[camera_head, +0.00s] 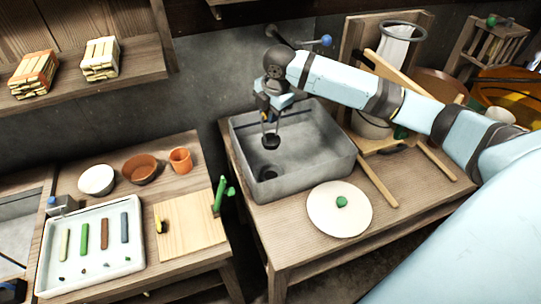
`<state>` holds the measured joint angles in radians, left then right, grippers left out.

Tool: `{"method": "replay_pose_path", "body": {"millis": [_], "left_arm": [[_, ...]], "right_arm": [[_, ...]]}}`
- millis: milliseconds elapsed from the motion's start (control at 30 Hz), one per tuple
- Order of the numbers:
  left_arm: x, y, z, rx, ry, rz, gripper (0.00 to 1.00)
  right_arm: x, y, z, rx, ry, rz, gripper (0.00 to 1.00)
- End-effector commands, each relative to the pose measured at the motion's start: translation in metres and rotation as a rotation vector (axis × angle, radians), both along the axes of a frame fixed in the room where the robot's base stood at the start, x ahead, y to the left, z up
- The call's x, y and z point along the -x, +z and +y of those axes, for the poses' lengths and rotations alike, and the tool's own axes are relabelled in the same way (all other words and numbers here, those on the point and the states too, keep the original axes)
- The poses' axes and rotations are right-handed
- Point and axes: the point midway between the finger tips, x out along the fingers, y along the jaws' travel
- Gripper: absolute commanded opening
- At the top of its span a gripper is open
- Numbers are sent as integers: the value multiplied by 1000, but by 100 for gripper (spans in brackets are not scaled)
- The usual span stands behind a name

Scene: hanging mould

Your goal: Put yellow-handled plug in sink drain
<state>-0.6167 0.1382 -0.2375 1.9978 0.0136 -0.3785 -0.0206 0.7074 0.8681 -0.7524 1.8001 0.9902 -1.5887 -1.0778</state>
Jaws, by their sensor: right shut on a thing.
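The grey stone sink (318,165) stands on the wooden bench, its dark round drain (268,172) in the basin floor at the left. My right gripper (270,127) reaches in from the right and points down over the basin. It is shut on a dark plug (271,143), which shows just above the drain in the picture; I cannot tell its exact height. The plug's handle is hidden between the fingers, so its colour does not show. My left gripper is not in view.
A round white lid (339,209) with a green knob lies in front of the sink. On the left bench are a white tray (92,282), bowls, and a board (190,228) with a small yellow item.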

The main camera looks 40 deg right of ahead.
Motion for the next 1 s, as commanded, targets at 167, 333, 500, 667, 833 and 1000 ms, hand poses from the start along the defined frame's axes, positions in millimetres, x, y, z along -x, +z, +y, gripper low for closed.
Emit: {"method": "replay_pose_path", "body": {"millis": [167, 333, 500, 667, 833, 1000], "left_arm": [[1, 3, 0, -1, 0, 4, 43], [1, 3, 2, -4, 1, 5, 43], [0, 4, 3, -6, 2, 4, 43], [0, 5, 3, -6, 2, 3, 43], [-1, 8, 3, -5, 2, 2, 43], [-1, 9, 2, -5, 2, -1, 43]], "right_arm": [[1, -50, 0, 0, -3, 5, 0], [1, -88, 0, -1, -2, 2, 0], [0, -106, -1, 1, -2, 0, 0], [0, -118, 0, 0, -2, 1, 0], [1, -144, 0, 1, -2, 2, 0], [0, -150, 0, 0, -1, -2, 0]]}}
